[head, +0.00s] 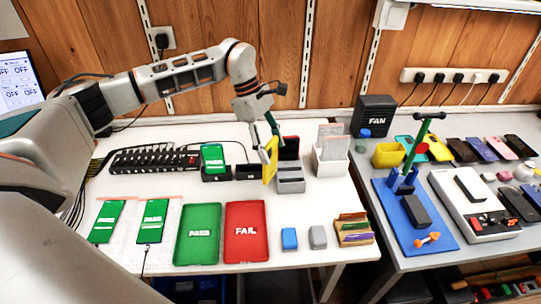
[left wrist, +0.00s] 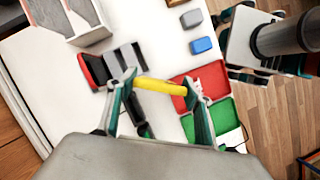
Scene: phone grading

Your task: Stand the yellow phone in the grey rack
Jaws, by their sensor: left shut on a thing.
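The yellow phone (head: 270,168) is held roughly upright by my left gripper (head: 268,149), which grips its upper part. In the left wrist view the yellow phone (left wrist: 160,86) spans the gap between the two fingers of the gripper (left wrist: 162,90). The grey rack (head: 291,184) stands on the white table just right of the phone in the head view. Its slots look empty. In the left wrist view the grey rack (left wrist: 124,57) lies up and left of the phone. The phone appears beside the rack, not in it; its height above the table is hard to tell.
A black stand (head: 247,174) is left of the grey rack, with a green PASS phone (head: 213,158) farther left. A red-and-black holder (head: 289,148) is behind. A white bin (head: 331,166) stands right. Green (head: 198,234) and red (head: 246,232) trays lie in front.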

